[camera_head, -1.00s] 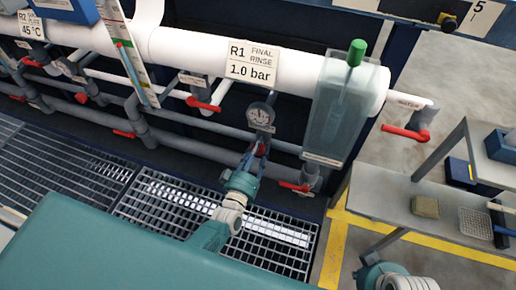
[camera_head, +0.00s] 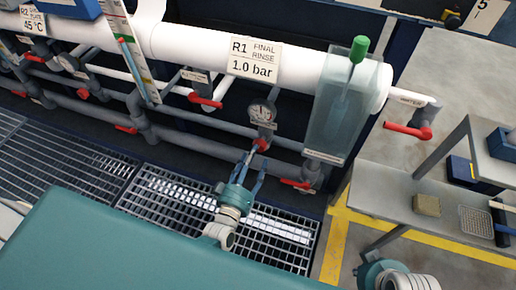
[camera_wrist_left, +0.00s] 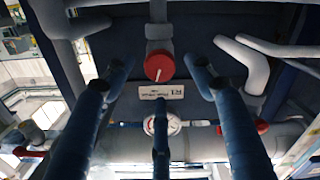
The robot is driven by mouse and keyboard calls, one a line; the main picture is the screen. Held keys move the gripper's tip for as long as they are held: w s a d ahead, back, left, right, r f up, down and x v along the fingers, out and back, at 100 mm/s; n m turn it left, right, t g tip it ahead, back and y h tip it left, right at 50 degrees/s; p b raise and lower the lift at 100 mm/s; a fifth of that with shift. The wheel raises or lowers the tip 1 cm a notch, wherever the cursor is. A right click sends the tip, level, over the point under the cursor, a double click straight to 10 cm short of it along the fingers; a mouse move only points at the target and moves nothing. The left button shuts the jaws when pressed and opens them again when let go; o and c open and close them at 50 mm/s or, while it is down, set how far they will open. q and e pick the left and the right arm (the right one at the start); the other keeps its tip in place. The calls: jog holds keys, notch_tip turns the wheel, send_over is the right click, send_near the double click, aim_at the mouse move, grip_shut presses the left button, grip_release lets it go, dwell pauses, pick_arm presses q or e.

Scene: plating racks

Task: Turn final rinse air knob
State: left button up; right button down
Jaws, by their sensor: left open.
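My right gripper's fingers are not visible.
Red-handled valves (camera_head: 204,101) line the pipes, with one (camera_head: 296,184) close to the right of my left gripper. A grey shelf unit (camera_head: 390,200) is further right. Floor grating (camera_head: 165,190) lies below.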

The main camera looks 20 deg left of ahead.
pick_arm(q)
jog(key=s, duration=0.6)
dwell(0.4)
